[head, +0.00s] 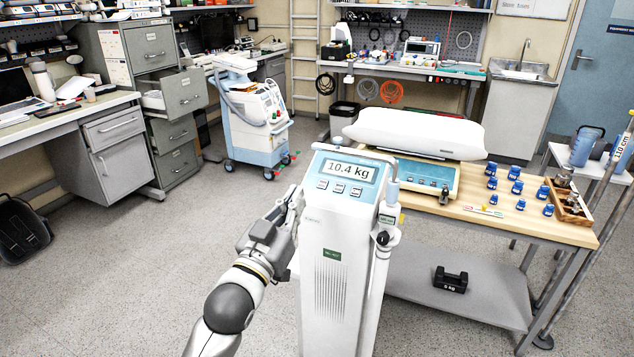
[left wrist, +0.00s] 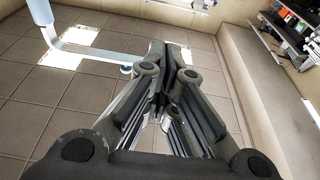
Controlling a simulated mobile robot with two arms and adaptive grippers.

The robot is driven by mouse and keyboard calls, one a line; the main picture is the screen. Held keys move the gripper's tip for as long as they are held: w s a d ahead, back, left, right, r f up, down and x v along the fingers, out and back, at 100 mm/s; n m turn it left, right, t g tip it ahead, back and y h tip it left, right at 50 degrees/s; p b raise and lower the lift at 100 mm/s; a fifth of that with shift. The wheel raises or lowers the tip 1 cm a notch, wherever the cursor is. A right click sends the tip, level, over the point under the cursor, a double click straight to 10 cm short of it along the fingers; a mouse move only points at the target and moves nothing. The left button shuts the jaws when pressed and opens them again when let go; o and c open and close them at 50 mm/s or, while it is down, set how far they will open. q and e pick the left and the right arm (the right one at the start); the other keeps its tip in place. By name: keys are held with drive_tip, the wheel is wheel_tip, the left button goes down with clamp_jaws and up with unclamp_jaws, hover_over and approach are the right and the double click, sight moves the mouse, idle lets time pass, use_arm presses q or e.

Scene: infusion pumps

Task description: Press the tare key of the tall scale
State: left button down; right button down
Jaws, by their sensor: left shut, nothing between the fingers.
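The tall scale (head: 345,240) is a white column standing in the middle of the head view. Its display (head: 349,170) reads 10.4 kg. Below the display are three small keys (head: 340,188) in a row; their labels are too small to read, so I cannot tell which is tare. My left gripper (head: 294,194) is beside the column's left edge, left of the keys and apart from them. In the left wrist view, its fingers (left wrist: 172,52) are together with nothing between them. My right gripper is not in view.
A wooden-topped table (head: 450,205) stands right of the column, bearing a baby scale (head: 415,135), several blue weights (head: 516,187) and a wooden weight box (head: 572,205). A black weight (head: 450,280) lies on its lower shelf.

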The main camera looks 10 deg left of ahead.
use_arm(q)
wheel_tip(320, 180, up, 2)
drive_tip(key=r+p, duration=0.1)
hover_over(323, 184)
drive_tip(key=r+v, duration=0.1)
drive_tip(key=v, duration=0.4)
drive_tip(key=shift+w+f, duration=0.25)
drive_tip(key=shift+f, duration=0.45)
drive_tip(key=shift+w+f, duration=0.25)
drive_tip(key=shift+f, duration=0.45)
drive_tip(key=shift+w+f, duration=0.3)
drive_tip(key=shift+f, duration=0.4)
drive_tip(key=shift+f, duration=0.1)
